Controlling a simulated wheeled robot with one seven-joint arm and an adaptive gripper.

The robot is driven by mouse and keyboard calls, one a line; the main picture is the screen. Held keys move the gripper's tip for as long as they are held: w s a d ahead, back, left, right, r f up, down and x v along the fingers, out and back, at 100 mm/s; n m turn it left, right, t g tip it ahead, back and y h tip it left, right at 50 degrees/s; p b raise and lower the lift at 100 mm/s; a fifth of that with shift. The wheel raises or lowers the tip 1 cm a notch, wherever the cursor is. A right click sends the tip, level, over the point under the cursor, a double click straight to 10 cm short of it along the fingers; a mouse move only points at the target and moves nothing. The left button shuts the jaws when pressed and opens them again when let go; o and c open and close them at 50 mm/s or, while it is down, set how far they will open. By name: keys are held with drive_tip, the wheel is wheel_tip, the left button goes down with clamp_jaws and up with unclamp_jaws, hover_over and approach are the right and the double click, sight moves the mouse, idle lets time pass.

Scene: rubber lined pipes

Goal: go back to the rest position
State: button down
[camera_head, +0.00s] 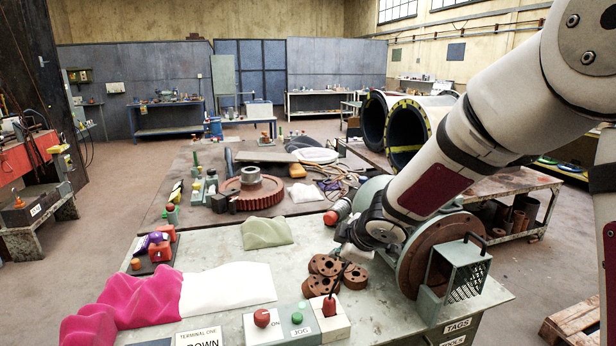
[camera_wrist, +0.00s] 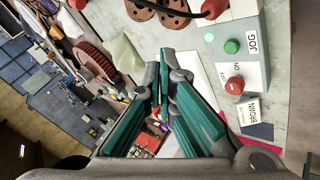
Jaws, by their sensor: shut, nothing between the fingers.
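My gripper (camera_head: 347,252) is at the end of my arm, low over the near bench, behind the rust-brown flanged rings and left of a large upright round flange. In the wrist view its teal-padded fingers (camera_wrist: 163,88) come together with nothing held between them. The fingertips are small and partly hidden by the wrist in the head view, so I cannot tell their exact height above the bench.
The near bench carries a control box (camera_head: 297,322) with red and green buttons, brown rings (camera_head: 325,272), a large flange (camera_head: 430,255), a wire cage (camera_head: 468,268) and pink cloth (camera_head: 125,303). A red gear (camera_head: 258,190) lies on the table behind. Floor at left is open.

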drive_tip(key=s+d+r+m+h, duration=0.5)
drive_tip(key=s+d+r+m, duration=0.3)
drive_tip(key=s+d+r, duration=0.4)
drive_tip(key=s+r+m+g+y, duration=0.2)
drive_tip(key=s+m, duration=0.5)
drive_tip(key=s, duration=1.4)
drive_tip(key=shift+s+a+r+m, duration=0.25)
drive_tip(key=shift+r+m, duration=0.05)
idle(4.4)
